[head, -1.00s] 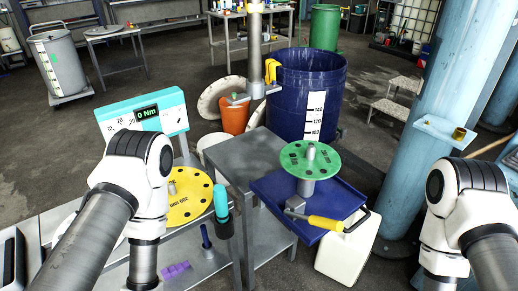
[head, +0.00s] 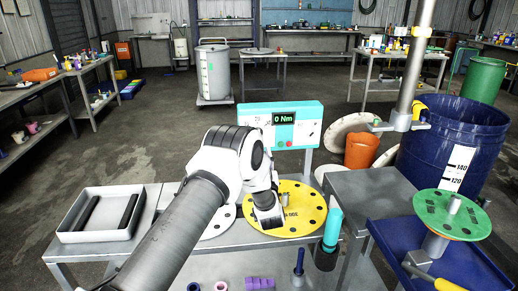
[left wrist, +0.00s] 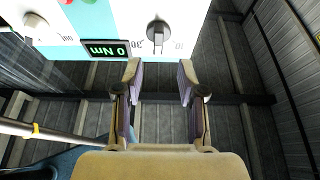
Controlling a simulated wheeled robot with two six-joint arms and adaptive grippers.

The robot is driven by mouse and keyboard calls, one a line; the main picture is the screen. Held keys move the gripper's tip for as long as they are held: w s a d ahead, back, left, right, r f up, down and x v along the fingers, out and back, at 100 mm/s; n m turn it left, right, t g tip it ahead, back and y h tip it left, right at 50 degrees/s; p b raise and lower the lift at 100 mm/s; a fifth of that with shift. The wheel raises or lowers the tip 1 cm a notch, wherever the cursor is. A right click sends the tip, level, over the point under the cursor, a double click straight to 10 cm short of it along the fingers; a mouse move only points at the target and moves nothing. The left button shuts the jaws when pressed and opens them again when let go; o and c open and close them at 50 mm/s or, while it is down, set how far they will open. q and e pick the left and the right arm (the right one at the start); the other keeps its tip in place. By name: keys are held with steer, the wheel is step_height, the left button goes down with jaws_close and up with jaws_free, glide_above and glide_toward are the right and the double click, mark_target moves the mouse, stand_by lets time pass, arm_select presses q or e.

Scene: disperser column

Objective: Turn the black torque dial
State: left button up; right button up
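The turquoise-and-white control panel (head: 306,114) stands at the back of the table in the head view. Its display (head: 283,118) reads 0 Nm. In the left wrist view the panel appears upside down along the top, with the display (left wrist: 107,49), a dark dial (left wrist: 158,32) beside a 30 mark, and a pale-bodied knob (left wrist: 35,25) at far left. My left gripper (left wrist: 158,75) is open and empty, its fingertips below the dark dial and apart from it. My right gripper is out of view.
A yellow disc (head: 310,212) lies on the table before the panel. A white tray (head: 73,236) stands at left. A turquoise-handled tool (head: 332,228) is at the table's right. A green disc (head: 430,207) and blue drum (head: 425,160) stand farther right.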

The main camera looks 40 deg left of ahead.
arm_select(q)
steer(key=p+x, duration=0.1)
steer(key=x, duration=0.6)
steer(key=shift+p, duration=0.3)
steer(key=shift+w+r, duration=0.1)
steer(key=shift+r, duration=0.05)
jaws_close()
